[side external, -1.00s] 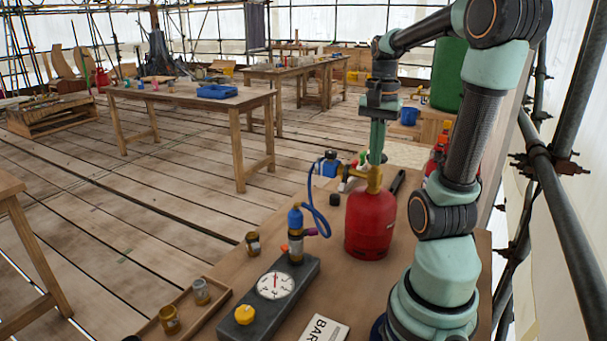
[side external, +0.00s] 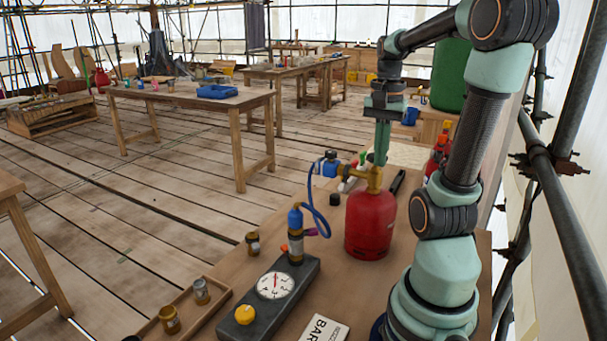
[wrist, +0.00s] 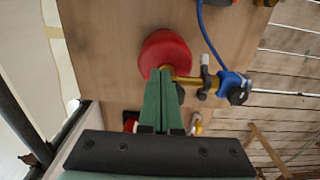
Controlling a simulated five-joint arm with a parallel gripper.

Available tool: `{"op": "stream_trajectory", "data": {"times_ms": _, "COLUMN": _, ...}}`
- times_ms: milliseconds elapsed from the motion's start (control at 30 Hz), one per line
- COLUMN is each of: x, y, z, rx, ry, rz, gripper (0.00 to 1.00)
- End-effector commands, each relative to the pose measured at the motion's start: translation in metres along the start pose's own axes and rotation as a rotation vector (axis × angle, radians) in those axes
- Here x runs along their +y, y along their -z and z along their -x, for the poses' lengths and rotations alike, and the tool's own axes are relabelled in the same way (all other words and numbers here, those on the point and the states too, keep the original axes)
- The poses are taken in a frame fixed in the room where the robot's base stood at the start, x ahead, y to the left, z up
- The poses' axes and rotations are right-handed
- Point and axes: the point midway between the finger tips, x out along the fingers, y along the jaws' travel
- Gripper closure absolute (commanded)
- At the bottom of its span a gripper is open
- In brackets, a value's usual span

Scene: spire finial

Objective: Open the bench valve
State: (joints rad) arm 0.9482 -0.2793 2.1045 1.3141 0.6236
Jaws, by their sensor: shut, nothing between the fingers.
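A red gas cylinder (side external: 368,224) stands on the bench with a brass valve (side external: 374,178) on top. A blue regulator (side external: 329,167) sits at the valve's left, its blue hose running to a blue-topped brass fitting (side external: 296,233) on a dark block. That block also carries a round dial and a yellow knob (side external: 245,314); I cannot tell which part is the bench valve. My gripper (side external: 381,162) points down, green fingers shut and empty, by the cylinder top. In the wrist view the closed fingertips (wrist: 160,70) overlap the red cylinder (wrist: 163,52); contact is unclear.
A wooden tray (side external: 185,318) with small brass and grey pots lies left of the block. A printed card (side external: 324,330) lies at the bench front. A black-handled tool (side external: 397,182) lies behind the cylinder. Scaffold poles (side external: 565,220) stand at the right.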

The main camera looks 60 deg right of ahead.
Motion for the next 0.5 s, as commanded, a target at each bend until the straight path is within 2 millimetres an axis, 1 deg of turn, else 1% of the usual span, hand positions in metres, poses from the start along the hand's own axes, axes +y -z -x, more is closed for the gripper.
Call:
{"op": "stream_trajectory", "data": {"times_ms": 167, "x": 0.001, "y": -0.004, "z": 0.002, "rx": 0.000, "ry": 0.000, "rz": 0.000, "gripper": 1.00}}
{"op": "stream_trajectory", "data": {"times_ms": 267, "x": 0.001, "y": -0.003, "z": 0.011, "rx": 0.001, "ry": 0.001, "rz": 0.001, "gripper": 1.00}}
{"op": "stream_trajectory", "data": {"times_ms": 500, "x": 0.001, "y": -0.003, "z": 0.037, "rx": 0.001, "ry": 0.001, "rz": 0.001, "gripper": 1.00}}
